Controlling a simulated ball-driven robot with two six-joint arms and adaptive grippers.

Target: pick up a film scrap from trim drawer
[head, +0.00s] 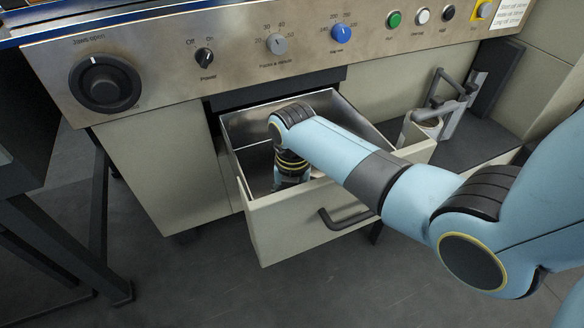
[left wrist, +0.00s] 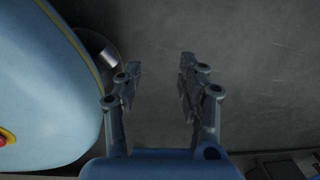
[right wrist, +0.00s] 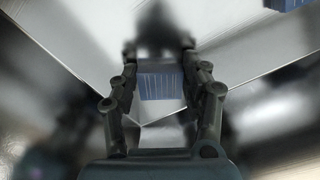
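The trim drawer (head: 290,228) is pulled out below the control panel, its metal inside partly covered by my right arm. My right gripper is hidden inside it in the head view. In the right wrist view my right gripper (right wrist: 160,66) is open, pointing into the drawer. A blue striped film scrap (right wrist: 161,86) shows between its fingers; I cannot tell whether they touch it. A second blue scrap (right wrist: 286,4) shows at the upper right edge of that view. My left gripper (left wrist: 160,80) is open and empty above the grey floor, outside the head view.
The drawer front has a dark handle (head: 345,220). The control panel (head: 150,45) with knobs and buttons overhangs the drawer. A roll holder (head: 430,118) stands on the right. A dark-legged stand (head: 70,250) is at left. Floor in front of the drawer is clear.

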